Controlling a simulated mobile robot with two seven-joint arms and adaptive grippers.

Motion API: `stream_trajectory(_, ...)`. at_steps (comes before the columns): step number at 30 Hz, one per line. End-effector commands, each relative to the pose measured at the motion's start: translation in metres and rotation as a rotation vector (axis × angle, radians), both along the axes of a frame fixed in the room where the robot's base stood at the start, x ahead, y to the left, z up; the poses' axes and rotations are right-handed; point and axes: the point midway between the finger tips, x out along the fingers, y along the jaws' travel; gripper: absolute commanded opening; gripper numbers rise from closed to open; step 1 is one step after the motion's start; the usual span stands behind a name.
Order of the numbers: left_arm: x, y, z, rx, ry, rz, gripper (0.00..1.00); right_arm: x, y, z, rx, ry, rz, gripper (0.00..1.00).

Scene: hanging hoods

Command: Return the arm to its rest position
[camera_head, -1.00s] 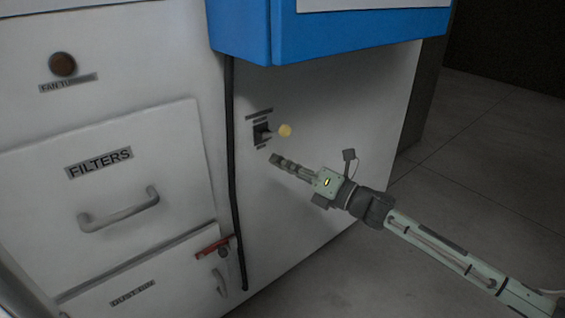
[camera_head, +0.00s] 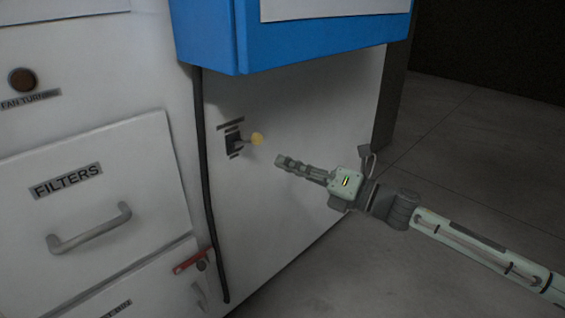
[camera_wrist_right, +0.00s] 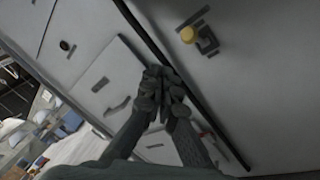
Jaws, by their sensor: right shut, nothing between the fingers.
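My right gripper (camera_head: 281,162) is shut and empty in the head view. My right arm (camera_head: 470,240) comes in from the lower right. My left gripper does not show.
A blue cabinet (camera_head: 300,45) overhangs the panel. A black cable (camera_head: 207,190) runs down left of the switch. A FILTERS drawer (camera_head: 100,190) with a handle (camera_head: 90,232), a dark round knob (camera_head: 22,80) and a red lever (camera_head: 193,260) are at left. Open floor (camera_head: 470,150) lies right.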

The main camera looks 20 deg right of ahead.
Motion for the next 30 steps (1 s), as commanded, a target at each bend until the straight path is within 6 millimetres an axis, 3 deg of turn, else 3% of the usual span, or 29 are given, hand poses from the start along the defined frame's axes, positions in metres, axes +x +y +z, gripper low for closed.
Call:
stream_trajectory(7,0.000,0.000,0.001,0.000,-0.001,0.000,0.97,0.001,-0.002,-0.003,0.022,0.016,-0.017,0.00)
stream_trajectory(10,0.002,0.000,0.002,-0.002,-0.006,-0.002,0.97,0.007,-0.014,-0.018,0.138,0.105,-0.110,0.00)
stream_trajectory(13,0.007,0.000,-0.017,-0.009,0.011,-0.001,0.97,0.011,-0.039,-0.059,0.382,0.293,-0.309,0.00)
stream_trajectory(15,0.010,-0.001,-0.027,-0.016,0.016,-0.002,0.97,0.002,-0.059,-0.104,0.600,0.463,-0.489,0.00)
stream_trajectory(19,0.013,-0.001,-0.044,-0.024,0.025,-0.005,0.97,-0.041,-0.078,-0.192,0.950,0.743,-0.810,0.00)
stream_trajectory(24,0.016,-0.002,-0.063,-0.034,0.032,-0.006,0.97,-0.128,-0.066,-0.284,1.294,1.035,-1.202,0.00)
stream_trajectory(27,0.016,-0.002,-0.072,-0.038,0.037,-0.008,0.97,-0.179,-0.048,-0.318,1.430,1.159,-1.399,0.00)
stream_trajectory(30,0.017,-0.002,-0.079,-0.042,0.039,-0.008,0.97,-0.217,-0.031,-0.337,1.516,1.242,-1.550,0.00)
